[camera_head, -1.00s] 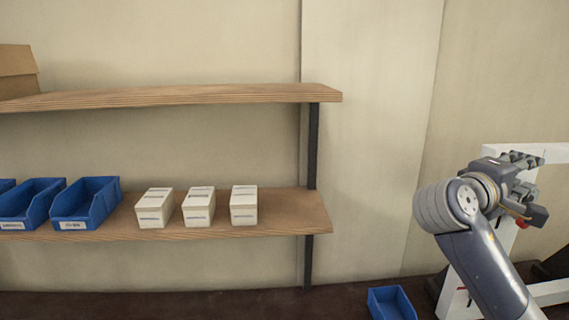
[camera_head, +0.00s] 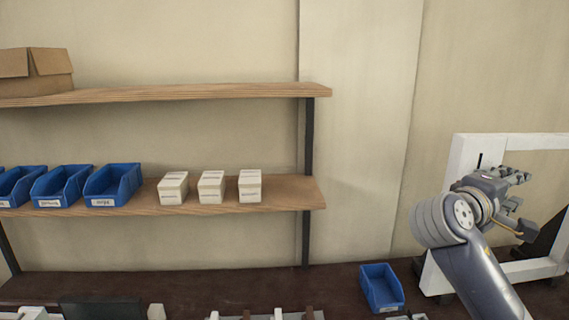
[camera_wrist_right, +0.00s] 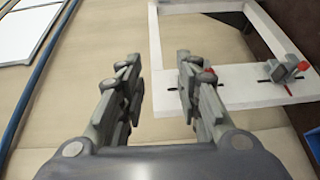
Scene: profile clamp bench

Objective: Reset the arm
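My right gripper (camera_head: 519,191) is raised at the right of the head view, in front of the white frame (camera_head: 462,158). In the right wrist view my right gripper (camera_wrist_right: 158,90) has its two fingers apart with nothing between them. The white frame (camera_wrist_right: 237,88) also shows there, beyond the fingers, with a grey clamp (camera_wrist_right: 287,68) with a red part on its bar. Whether the gripper touches the frame cannot be told, but it looks apart. My left gripper is not in view.
A blue bin (camera_head: 381,290) stands on the dark bench (camera_head: 240,285) left of the frame. A wooden shelf (camera_head: 300,193) holds several blue bins (camera_head: 113,186) and white boxes (camera_head: 211,187). A cardboard box (camera_head: 36,72) sits on the upper shelf. Parts lie along the bench's front edge.

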